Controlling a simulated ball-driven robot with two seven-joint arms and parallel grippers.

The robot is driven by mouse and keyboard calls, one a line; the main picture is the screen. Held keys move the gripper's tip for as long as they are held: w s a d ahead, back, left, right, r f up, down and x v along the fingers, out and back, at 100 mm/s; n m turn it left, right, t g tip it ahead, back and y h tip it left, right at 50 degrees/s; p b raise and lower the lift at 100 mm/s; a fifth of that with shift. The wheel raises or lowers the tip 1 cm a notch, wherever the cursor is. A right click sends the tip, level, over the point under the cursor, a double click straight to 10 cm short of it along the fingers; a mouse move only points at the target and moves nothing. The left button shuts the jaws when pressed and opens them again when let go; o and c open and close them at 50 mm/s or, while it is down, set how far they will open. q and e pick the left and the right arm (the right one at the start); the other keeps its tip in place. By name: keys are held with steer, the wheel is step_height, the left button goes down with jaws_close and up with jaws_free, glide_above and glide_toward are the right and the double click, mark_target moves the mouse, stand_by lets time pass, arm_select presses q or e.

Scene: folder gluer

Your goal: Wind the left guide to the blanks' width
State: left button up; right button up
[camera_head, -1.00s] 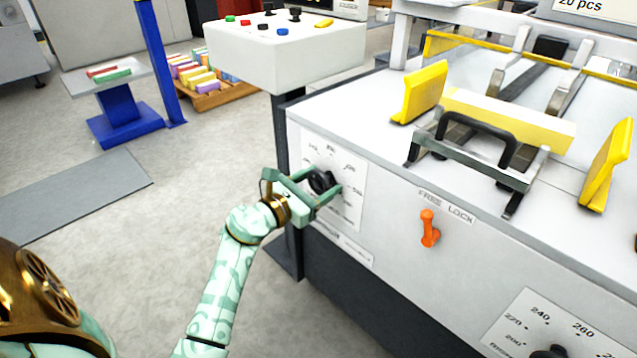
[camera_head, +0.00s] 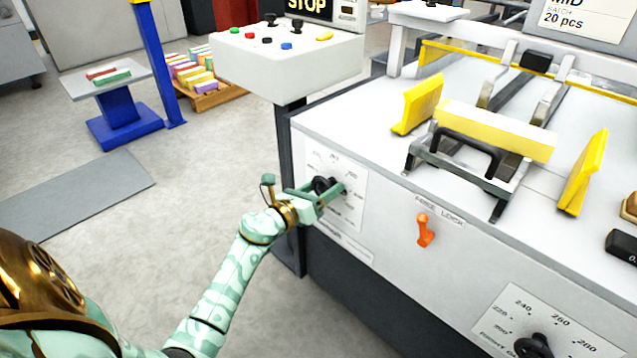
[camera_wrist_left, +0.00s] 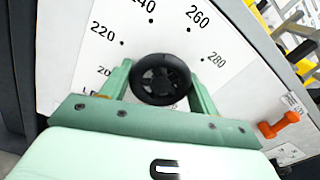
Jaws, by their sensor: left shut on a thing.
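The left dial (camera_head: 345,202) is a white scale plate on the machine's front with a black knob (camera_head: 322,185). My green left gripper (camera_head: 331,190) is shut on this knob, one finger on each side. The wrist view shows the knob (camera_wrist_left: 160,78) between the fingers, with 220, 240, 260 and 280 readable around it; its pointer cannot be made out. The left guide (camera_head: 418,103) is an upright yellow plate on the machine top, left of the yellow blanks (camera_head: 495,130). Any gap between them is hard to judge. My right gripper is not in view.
An orange lever (camera_head: 425,230) under the FREE LOCK label hangs right of the dial. A second dial knob (camera_head: 533,346) is at lower right. The right guide (camera_head: 583,172) stands beyond the blanks. A control box (camera_head: 290,60) stands behind my gripper.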

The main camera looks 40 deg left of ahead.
arm_select(q)
steer(key=n+p, duration=0.3)
steer(key=n, duration=0.2)
steer(key=shift+r+n, duration=0.1)
steer(key=shift+n, duration=0.2)
steer(key=n+p, duration=0.2)
steer(key=n, duration=0.2)
steer(key=shift+n+p, duration=0.3)
steer(key=shift+n, duration=1.3)
steer(key=n+p, duration=0.1)
steer(key=n, duration=0.1)
steer(key=shift+n, duration=0.3)
steer(key=n+p, duration=0.2)
steer(key=n, duration=0.3)
steer(key=shift+n, duration=0.3)
steer(key=n+p, duration=0.1)
steer(key=n, duration=0.4)
steer(key=shift+s+n+p, duration=0.1)
steer(key=shift+n+p, duration=0.45)
steer(key=shift+n, duration=1.45)
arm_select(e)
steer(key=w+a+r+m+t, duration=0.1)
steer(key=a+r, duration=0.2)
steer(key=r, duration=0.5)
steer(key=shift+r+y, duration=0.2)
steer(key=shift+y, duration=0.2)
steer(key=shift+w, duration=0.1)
